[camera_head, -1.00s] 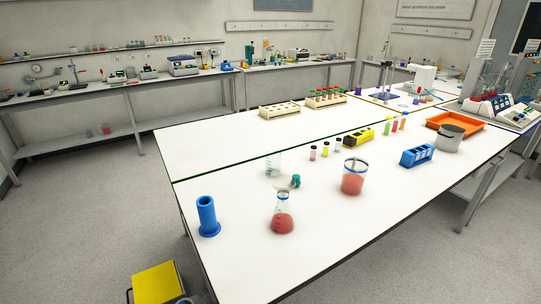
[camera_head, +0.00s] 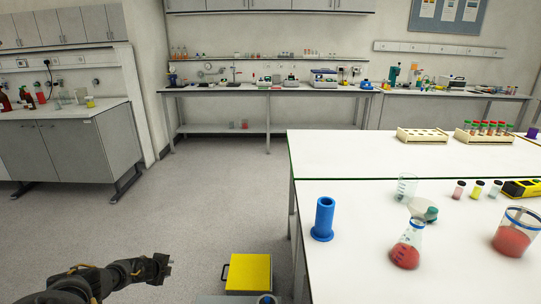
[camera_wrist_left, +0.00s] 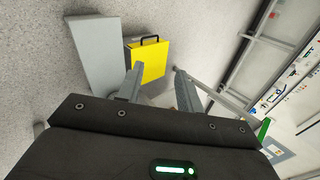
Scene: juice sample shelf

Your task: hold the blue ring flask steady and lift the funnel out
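A conical flask (camera_head: 406,247) with red liquid and a blue ring at its neck stands upright near the table's left front part. I cannot make out a funnel in it; a pale, clear piece (camera_head: 423,209) with a green end lies just behind the flask. My left gripper (camera_head: 169,267) is low at the left of the head view, over the floor and well away from the table. In the left wrist view (camera_wrist_left: 159,82) its fingers are apart with nothing between them. My right gripper is not in view.
The white table (camera_head: 350,265) fills the right side. A blue cylinder (camera_head: 323,219), a clear beaker (camera_head: 406,187) and a blue-rimmed beaker of red liquid (camera_head: 515,232) stand near the flask. A yellow box (camera_head: 249,273) sits on the floor before the table's left edge. Open floor lies left.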

